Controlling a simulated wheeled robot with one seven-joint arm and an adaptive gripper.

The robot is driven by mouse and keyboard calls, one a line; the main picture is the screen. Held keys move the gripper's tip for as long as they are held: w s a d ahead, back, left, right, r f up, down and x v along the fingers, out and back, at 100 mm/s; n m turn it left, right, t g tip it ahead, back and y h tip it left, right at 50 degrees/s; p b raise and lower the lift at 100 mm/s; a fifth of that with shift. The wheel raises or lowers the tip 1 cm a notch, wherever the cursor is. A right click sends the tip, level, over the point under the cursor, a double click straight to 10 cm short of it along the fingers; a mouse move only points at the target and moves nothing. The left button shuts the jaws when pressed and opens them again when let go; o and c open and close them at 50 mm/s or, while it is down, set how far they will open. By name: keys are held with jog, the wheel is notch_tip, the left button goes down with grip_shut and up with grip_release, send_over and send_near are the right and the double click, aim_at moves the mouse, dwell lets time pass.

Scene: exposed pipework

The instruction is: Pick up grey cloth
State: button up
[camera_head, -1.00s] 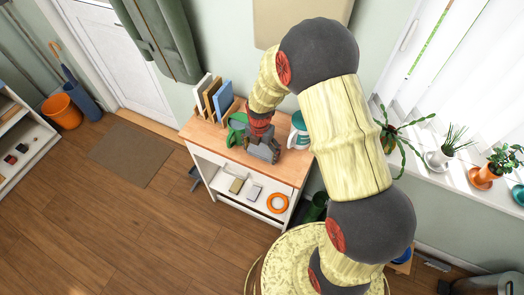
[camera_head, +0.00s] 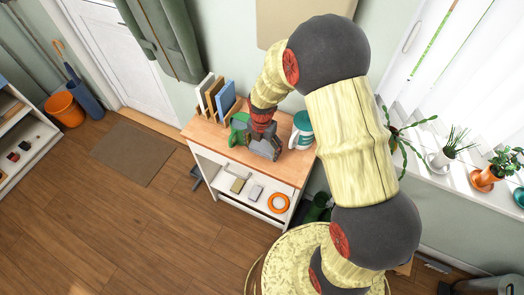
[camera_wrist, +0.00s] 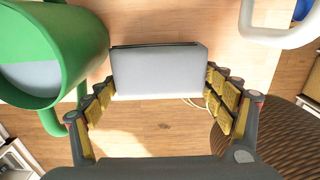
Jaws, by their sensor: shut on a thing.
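The grey cloth (camera_wrist: 158,70) shows in the wrist view as a flat, light grey slab with a dark back edge. My gripper (camera_wrist: 160,95) has its yellow-padded fingers at the left and right sides of the slab and is shut on it. In the head view my gripper (camera_head: 263,146) is over the front part of the wooden cabinet top (camera_head: 285,170). I cannot make out the cloth from the gripper there.
A green vessel (camera_wrist: 45,55) stands close to the left finger. A white mug with a teal rim (camera_head: 302,130) is to the right. Upright books (camera_head: 218,98) stand at the back left. An orange ring (camera_head: 278,203) and small blocks lie on the shelf below.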

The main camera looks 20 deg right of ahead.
jog(key=s+a+r+p, duration=0.2)
jog(key=s+a+r, duration=0.8)
jog(key=shift+r, duration=0.35)
jog(key=o, duration=0.7)
jog(key=c, duration=0.4)
jog(key=shift+d, duration=0.1)
jog(key=shift+c, duration=0.3)
